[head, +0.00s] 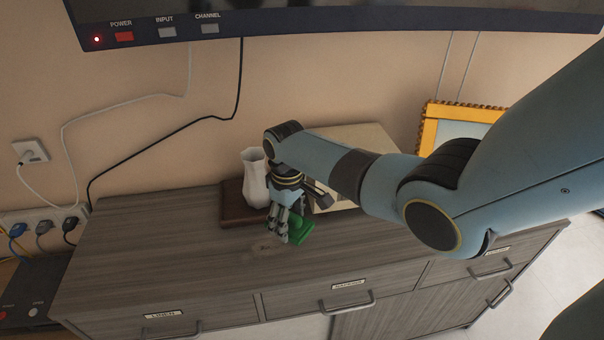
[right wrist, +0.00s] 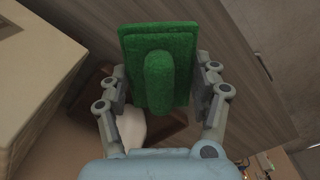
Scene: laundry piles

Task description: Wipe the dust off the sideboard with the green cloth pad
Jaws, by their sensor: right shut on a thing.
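The green cloth pad (head: 299,231) is at the sideboard's top, under my right gripper (head: 279,232). In the right wrist view the pad (right wrist: 158,35) shows a flat green block with a raised grip, and the fingers of my right gripper (right wrist: 163,88) are on both sides of that grip, shut on it. The sideboard (head: 150,240) is grey wood with labelled drawers. A small brownish dust patch (head: 265,247) lies on its top, just left of the pad. I cannot tell whether the pad touches the top. My left gripper is not in view.
A white vase (head: 255,178) stands on a dark brown box (head: 232,208) close behind the gripper. A beige box (head: 368,141) and a yellow-framed picture (head: 430,125) stand at the back right. A television (head: 300,24) hangs above. The sideboard's left part is clear.

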